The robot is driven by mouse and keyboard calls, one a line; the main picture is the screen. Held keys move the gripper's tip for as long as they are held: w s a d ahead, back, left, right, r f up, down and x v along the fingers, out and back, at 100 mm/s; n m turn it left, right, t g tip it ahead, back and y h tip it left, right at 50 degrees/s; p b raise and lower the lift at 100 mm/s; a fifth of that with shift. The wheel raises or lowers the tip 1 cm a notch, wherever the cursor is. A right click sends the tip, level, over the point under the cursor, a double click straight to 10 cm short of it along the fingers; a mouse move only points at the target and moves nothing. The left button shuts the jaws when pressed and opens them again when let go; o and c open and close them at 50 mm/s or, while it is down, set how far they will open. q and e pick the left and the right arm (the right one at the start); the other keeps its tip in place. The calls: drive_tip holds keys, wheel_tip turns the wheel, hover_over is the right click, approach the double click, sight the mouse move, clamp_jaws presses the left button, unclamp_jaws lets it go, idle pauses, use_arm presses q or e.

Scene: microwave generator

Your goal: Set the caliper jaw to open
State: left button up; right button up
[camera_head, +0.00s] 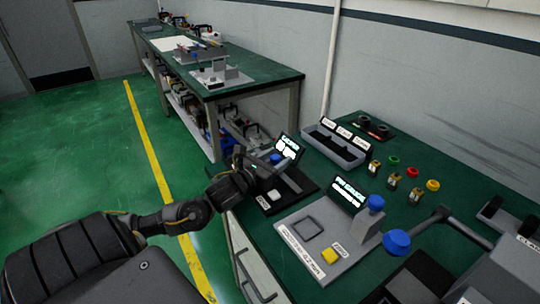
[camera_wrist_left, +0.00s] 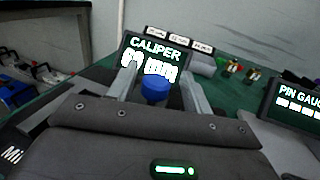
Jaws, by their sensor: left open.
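The caliper station is a dark base (camera_head: 290,201) with a lit screen (camera_head: 288,147) reading CALIPER in the wrist view (camera_wrist_left: 155,58). A blue knob (camera_head: 276,158) stands in front of the screen. My left gripper (camera_head: 266,163) is open at the station, its arm coming in from the left. In the left wrist view, its two grey fingers stand on either side of the blue knob (camera_wrist_left: 155,90), with a gap visible around it. The caliper jaw itself is largely hidden by my gripper, and its setting cannot be read. My right gripper is not in view.
The pin gauge station (camera_head: 300,226) stands to the right, with a blue knob (camera_head: 375,203) and yellow button (camera_head: 330,257). A blue-ended lever (camera_head: 397,241) is nearer. A grey divided tray (camera_head: 333,148) and several small coloured parts lie behind. Another bench (camera_head: 255,78) stands farther back.

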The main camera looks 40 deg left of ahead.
sight(273, 161)
use_arm(q)
drive_tip(key=shift+s+f, duration=0.1)
drive_tip(key=shift+s, duration=0.3)
drive_tip(key=s, duration=0.3)
drive_tip(key=shift+b, duration=0.35)
drive_tip(key=s, duration=0.5)
drive_tip(key=shift+b, duration=0.4)
drive_tip(key=shift+s+a, duration=0.1)
drive_tip(key=shift+s, duration=0.8)
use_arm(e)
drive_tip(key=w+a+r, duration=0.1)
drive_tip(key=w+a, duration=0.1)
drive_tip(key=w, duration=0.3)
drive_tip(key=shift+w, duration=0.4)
use_arm(q)
drive_tip(key=shift+r, duration=0.25)
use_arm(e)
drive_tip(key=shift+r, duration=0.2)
